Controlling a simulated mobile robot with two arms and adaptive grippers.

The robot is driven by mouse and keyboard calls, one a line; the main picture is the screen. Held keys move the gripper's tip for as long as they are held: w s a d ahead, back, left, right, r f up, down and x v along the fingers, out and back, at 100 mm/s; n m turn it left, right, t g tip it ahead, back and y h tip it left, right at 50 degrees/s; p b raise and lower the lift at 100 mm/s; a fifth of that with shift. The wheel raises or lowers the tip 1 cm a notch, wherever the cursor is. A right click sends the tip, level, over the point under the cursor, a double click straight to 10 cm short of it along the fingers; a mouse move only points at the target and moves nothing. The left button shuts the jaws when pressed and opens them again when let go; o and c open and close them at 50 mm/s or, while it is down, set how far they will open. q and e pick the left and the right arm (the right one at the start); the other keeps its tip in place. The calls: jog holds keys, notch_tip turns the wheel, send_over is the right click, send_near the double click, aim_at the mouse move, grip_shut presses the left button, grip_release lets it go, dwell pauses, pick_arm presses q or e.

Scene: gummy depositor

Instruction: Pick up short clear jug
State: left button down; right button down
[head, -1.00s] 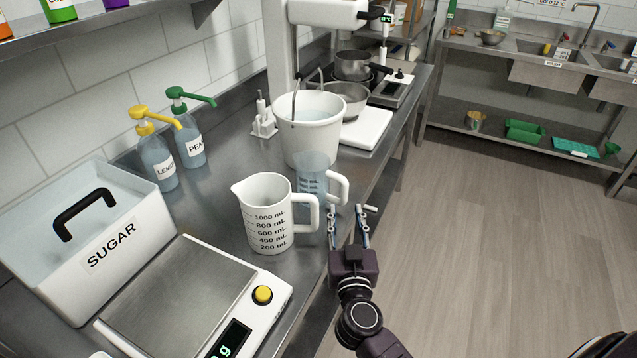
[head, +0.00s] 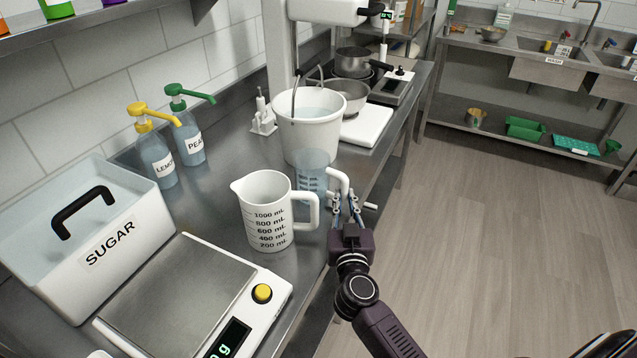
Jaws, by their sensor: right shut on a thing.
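The short clear jug (head: 312,172) is a bluish see-through cup with a white handle (head: 338,181) on its right. It stands upright on the steel counter, partly hidden behind the tall white measuring jug and in front of the white bucket. My right gripper (head: 346,207) is at the jug's handle, its fingers shut on it from the near right side. Whether the jug's base touches the counter is hidden. My left gripper is not in view.
The white measuring jug (head: 264,213) stands just left of my right gripper. The white bucket (head: 311,130) is close behind the clear jug. A scale (head: 180,287), a sugar bin (head: 110,250) and pump bottles (head: 157,158) fill the left. The floor on the right is open.

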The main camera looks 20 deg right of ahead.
jog(key=shift+r, duration=0.2)
notch_tip(320, 180, up, 20)
jog(key=p, duration=0.7)
jog(key=shift+f, duration=0.1)
jog(key=c, duration=2.6)
grip_release()
grip_shut()
